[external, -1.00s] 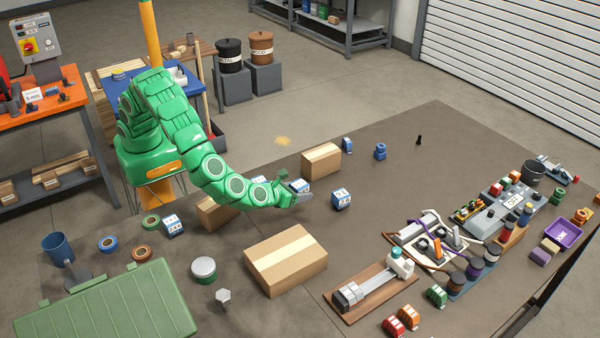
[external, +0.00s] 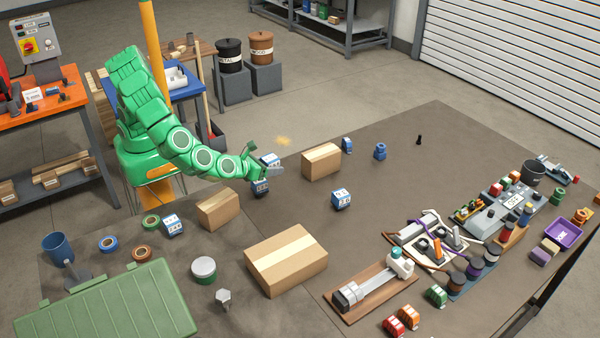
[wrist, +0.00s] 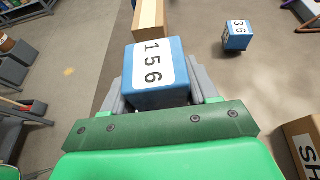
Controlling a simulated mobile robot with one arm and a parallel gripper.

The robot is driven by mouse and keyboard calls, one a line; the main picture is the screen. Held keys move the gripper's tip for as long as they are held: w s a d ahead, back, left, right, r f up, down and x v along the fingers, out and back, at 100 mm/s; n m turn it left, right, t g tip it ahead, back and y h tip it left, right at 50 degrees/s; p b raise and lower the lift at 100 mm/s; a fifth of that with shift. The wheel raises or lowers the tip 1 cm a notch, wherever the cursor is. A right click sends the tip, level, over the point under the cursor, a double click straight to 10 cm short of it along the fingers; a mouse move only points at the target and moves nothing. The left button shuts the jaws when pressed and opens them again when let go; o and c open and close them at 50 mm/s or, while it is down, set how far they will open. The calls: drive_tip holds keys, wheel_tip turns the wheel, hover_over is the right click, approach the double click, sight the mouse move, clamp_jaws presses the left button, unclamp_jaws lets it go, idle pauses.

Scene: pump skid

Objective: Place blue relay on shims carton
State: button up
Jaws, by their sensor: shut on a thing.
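My gripper (external: 275,168) is shut on a blue relay (wrist: 146,88) with a white label reading 156. The relay also shows between my fingers in the external view (external: 269,160), held above the table's far left part. In the wrist view my grey fingers (wrist: 158,85) flank it. A carton with the letters SH (wrist: 303,145) is cut off at the lower right of the wrist view. It appears to be the large taped carton (external: 286,260) in the external view, down and right of my gripper. Its top is bare.
A carton (external: 321,161) stands right of my gripper, a smaller carton (external: 218,209) lower left. A round tin (external: 204,269) stands beside the large carton.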

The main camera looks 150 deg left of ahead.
drive_tip(key=w+d+r+m+t+h, duration=0.1)
drive_tip(key=w+d+r+m+t, duration=0.25)
drive_tip(key=w+d, duration=0.35)
drive_tip(key=w+d+r+m+t, duration=0.2)
drive_tip(key=w+d+r+t, duration=0.15)
drive_tip(key=w+d, duration=0.4)
hover_over(285, 252)
drive_tip(key=s, duration=0.1)
drive_tip(key=shift+g, duration=0.4)
wheel_tip(285, 252, down, 8)
drive_tip(key=shift+d+f, duration=0.1)
drive_tip(key=shift+f, duration=0.1)
drive_tip(key=shift+w+f, duration=0.55)
drive_tip(key=shift+f, duration=1.55)
drive_tip(key=o, duration=1.1)
drive_tip(key=shift+f, duration=0.1)
drive_tip(key=shift+o, duration=0.2)
